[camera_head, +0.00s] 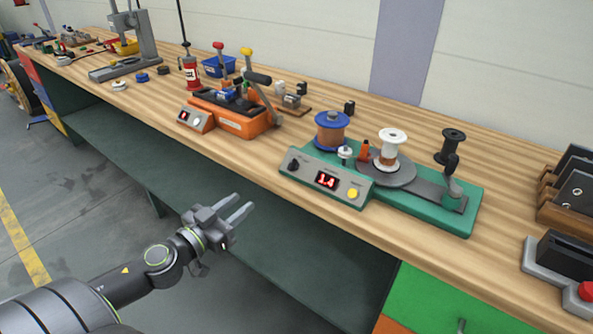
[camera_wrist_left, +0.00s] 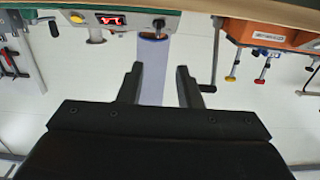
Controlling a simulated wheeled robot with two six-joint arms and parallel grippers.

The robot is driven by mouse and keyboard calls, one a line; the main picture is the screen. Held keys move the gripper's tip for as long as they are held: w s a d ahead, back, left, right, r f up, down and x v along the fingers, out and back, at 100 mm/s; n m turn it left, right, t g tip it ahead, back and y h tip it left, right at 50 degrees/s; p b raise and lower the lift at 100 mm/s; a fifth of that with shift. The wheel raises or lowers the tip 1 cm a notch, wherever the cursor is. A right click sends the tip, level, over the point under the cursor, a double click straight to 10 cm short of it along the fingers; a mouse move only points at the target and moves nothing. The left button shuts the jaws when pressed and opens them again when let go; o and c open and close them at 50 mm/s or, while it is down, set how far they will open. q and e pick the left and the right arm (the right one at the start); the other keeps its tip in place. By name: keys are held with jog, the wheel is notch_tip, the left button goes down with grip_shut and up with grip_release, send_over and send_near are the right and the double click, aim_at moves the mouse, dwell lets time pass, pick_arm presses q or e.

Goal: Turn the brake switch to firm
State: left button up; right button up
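A green winding machine (camera_head: 455,215) stands on the wooden bench. Its sloped grey front panel (camera_head: 300,180) carries a black knob (camera_head: 293,165) at the left, a red display reading 1.4 (camera_head: 326,180) and a yellow button (camera_head: 353,193). No label is readable, so I cannot tell the knob's setting. My left gripper (camera_head: 242,204) is open and empty, in front of the bench edge, lower left of the panel and apart from it. The left wrist view is upside down; its fingers (camera_wrist_left: 160,72) stand apart, with the knob (camera_wrist_left: 158,24) beyond them.
An orange device (camera_head: 240,122) with levers and its own small panel (camera_head: 196,120) stands to the left. Spools sit on the green machine. A grey box with a red button (camera_head: 586,290) is at the right. The floor before the bench is clear.

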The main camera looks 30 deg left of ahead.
pick_arm(q)
jog(key=p, duration=1.1)
send_near(290, 164)
jog(key=w+p, duration=0.1)
jog(key=w, duration=0.2)
jog(key=w+p, duration=0.1)
jog(key=w, duration=0.3)
jog(key=shift+d, duration=0.25)
jog(key=shift+w, duration=0.7)
grip_shut()
